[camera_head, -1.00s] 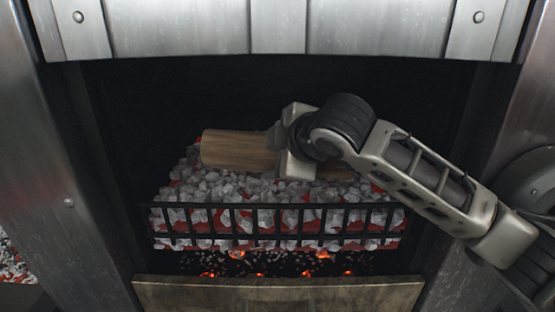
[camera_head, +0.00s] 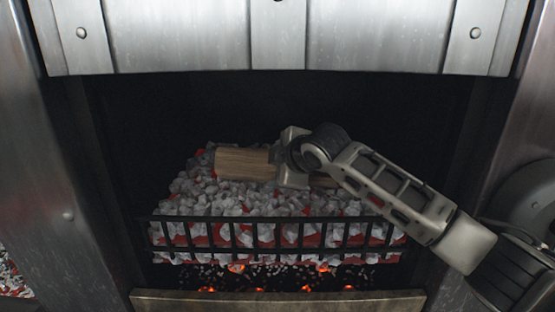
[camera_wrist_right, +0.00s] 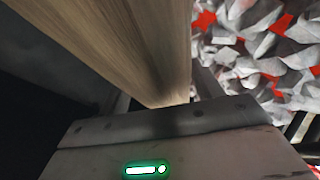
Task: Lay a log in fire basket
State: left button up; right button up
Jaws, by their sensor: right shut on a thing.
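A pale brown wooden log (camera_head: 243,163) lies crosswise at the back of the fire basket in the head view. My right gripper (camera_head: 291,165) is shut on the log near its middle; a short piece of log shows to the right of the gripper. In the right wrist view the log (camera_wrist_right: 125,40) runs up from the gripper, with coals beside it. The fire basket (camera_head: 262,219) has a black barred front and is heaped with grey and red coals (camera_head: 240,197). The log is at or just above the coals; contact is not clear. My left gripper is not in view.
A metal hood (camera_head: 280,40) hangs across the top of the opening. Steel side walls (camera_head: 50,180) flank it. A ledge (camera_head: 280,302) runs below the basket, with glowing embers between. The front coals are clear of the log.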

jog(key=shift+w+f, duration=0.15)
jog(key=shift+w, duration=0.15)
jog(key=o, duration=1.7)
jog(key=shift+s+f, duration=0.1)
jog(key=shift+f, duration=0.2)
jog(key=shift+r, duration=0.1)
